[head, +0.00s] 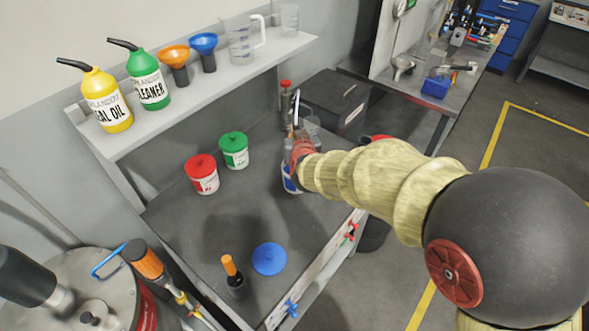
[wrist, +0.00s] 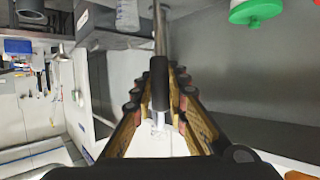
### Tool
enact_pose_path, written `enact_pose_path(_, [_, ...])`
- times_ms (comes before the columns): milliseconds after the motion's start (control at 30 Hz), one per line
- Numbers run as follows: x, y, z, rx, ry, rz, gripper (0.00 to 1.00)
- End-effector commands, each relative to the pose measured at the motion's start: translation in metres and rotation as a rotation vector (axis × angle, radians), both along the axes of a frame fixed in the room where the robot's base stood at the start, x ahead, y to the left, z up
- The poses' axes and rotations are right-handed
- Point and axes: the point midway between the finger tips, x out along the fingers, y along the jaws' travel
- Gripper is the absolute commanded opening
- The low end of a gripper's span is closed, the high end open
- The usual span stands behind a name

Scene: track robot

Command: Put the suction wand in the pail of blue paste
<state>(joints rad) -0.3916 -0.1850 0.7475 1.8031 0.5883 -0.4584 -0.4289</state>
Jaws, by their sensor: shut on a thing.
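My gripper (head: 301,150) is shut on the suction wand (head: 296,108), whose metal tube shows above the fingers in the head view. In the wrist view my gripper (wrist: 160,85) closes around the wand's dark grip (wrist: 159,82), with the metal tube running up from it. The pail of blue paste (head: 289,184) stands on the bench right below my gripper, a white and blue pail mostly hidden by the arm. Its inside and the wand's lower end are hidden, so I cannot tell whether the wand is in it. A blue lid (head: 269,258) lies flat on the bench.
A red-lidded pail (head: 202,174) and a green-lidded pail (head: 234,151) stand closed on the bench. An orange-handled tool (head: 232,272) stands near the front. A dark box (head: 335,104) is behind my gripper. A shelf (head: 205,87) with bottles, funnels and jugs overhangs the back.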

Motion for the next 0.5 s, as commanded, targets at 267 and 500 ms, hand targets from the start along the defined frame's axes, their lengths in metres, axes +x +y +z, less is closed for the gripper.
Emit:
enact_pose_path(267, [0.000,0.000,-0.049,-0.001,0.001,0.000,0.00])
enact_pose_path(500, [0.000,0.000,-0.075,-0.001,0.003,0.000,0.00])
